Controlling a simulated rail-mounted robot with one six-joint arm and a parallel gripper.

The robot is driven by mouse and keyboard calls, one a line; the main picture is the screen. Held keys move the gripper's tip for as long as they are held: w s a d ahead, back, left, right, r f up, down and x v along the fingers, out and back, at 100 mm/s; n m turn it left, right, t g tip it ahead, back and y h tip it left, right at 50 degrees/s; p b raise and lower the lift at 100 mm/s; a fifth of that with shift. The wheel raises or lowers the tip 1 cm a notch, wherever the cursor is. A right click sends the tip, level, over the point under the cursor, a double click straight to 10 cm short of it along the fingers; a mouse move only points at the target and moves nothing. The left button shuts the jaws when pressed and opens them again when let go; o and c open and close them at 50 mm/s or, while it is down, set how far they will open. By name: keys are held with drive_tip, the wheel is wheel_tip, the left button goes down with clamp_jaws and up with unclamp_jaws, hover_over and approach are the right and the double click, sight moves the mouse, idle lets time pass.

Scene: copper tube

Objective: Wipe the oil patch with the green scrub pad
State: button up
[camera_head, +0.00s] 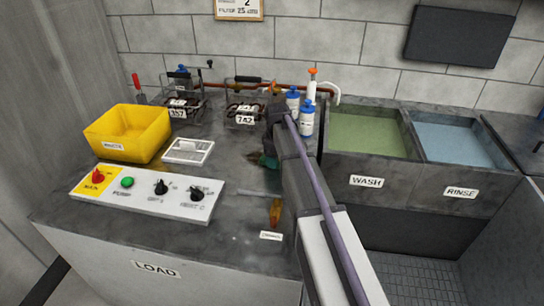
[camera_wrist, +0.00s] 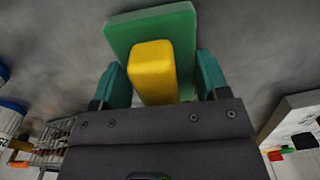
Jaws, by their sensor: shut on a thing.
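The green scrub pad (camera_wrist: 180,32) with its yellow block handle (camera_wrist: 152,70) is in the wrist view. My gripper (camera_wrist: 157,82) is shut on the yellow handle between its two teal fingers. In the head view my gripper (camera_head: 267,160) is over the middle of the bench, right of the white dish, and the pad is hardly visible there. An amber-brown patch (camera_head: 275,212), which looks like the oil, lies on the bench near the front, partly hidden by my arm. Whether the pad touches the bench cannot be told.
A yellow bin (camera_head: 127,133), a white dish (camera_head: 188,151) and a control panel (camera_head: 147,194) stand to the left. Wire racks (camera_head: 244,117) and white-blue bottles (camera_head: 306,120) are behind. The wash basin (camera_head: 367,135) and rinse basin (camera_head: 455,140) are right. A small label (camera_head: 270,236) lies in front.

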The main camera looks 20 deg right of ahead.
sight(249, 156)
drive_tip(key=shift+w+a+f, duration=0.1)
drive_tip(key=shift+w+a, duration=0.35)
drive_tip(key=shift+a, duration=0.3)
drive_tip(key=shift+w+a, duration=0.4)
drive_tip(key=shift+a, duration=0.35)
drive_tip(key=shift+w+a, duration=0.85)
drive_tip(key=shift+a, duration=0.65)
drive_tip(key=shift+w+a, duration=0.9)
drive_tip(key=shift+a, duration=0.65)
drive_tip(key=shift+w+a, duration=0.85)
drive_tip(key=shift+a, duration=0.65)
drive_tip(key=shift+w+d, duration=0.55)
drive_tip(key=shift+w, duration=0.35)
drive_tip(key=shift+s+d, duration=0.45)
drive_tip(key=shift+d, duration=0.25)
drive_tip(key=shift+s+d, duration=0.45)
drive_tip(key=shift+d, duration=0.25)
drive_tip(key=shift+s+d, duration=0.55)
drive_tip(key=shift+d, duration=0.5)
drive_tip(key=shift+s+d, duration=0.6)
drive_tip(key=shift+d, duration=0.45)
drive_tip(key=shift+s+d, duration=0.55)
drive_tip(key=shift+d, duration=0.5)
drive_tip(key=shift+s+d, duration=0.45)
drive_tip(key=shift+d, duration=0.3)
drive_tip(key=shift+s+d, duration=0.4)
drive_tip(key=shift+d, duration=0.35)
